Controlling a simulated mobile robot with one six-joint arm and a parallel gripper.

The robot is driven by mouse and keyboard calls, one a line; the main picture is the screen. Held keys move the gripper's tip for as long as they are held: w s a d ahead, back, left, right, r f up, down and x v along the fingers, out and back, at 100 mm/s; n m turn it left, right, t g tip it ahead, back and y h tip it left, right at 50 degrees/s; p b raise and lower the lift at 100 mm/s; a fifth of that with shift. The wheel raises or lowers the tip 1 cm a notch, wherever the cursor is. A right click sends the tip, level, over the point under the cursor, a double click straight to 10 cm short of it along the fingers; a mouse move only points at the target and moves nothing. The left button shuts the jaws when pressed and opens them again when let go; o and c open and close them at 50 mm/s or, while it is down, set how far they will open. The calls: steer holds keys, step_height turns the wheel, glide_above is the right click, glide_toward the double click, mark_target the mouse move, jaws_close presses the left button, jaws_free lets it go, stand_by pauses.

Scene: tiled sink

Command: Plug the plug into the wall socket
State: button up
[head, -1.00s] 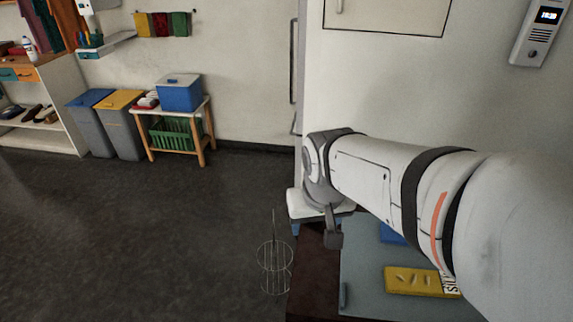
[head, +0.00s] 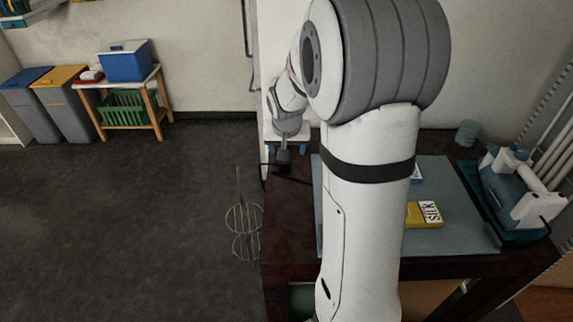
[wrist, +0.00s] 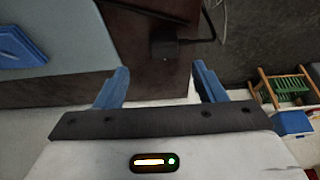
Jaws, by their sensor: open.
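A black plug (wrist: 164,43) with a black cable (wrist: 195,41) lies at the edge of a dark brown table (wrist: 150,84) in the wrist view. My gripper (wrist: 160,69) is open, its two blue fingers spread and empty. The plug appears beyond the fingertips, roughly in line with the gap between them; whether they touch it I cannot tell. I see no wall socket in these frames.
A grey-blue mat (head: 450,200) covers much of the table, with a yellow box (head: 424,214) on it. A teal and white appliance (head: 515,185) stands at the right. A wire whisk-like object (head: 244,225) shows left of the table. The floor at left is open.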

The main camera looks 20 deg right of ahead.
mark_target(285, 164)
steer(key=shift+x, duration=1.25)
steer(key=shift+f, duration=0.1)
steer(key=x, duration=0.1)
steer(key=b+x, duration=0.1)
steer(key=x, duration=0.3)
steer(key=shift+s+a+f, duration=0.15)
steer(key=shift+a+f, duration=0.1)
steer(key=shift+a, duration=0.05)
steer(key=shift+r, duration=0.1)
steer(key=shift+c, duration=0.4)
steer(key=c, duration=0.9)
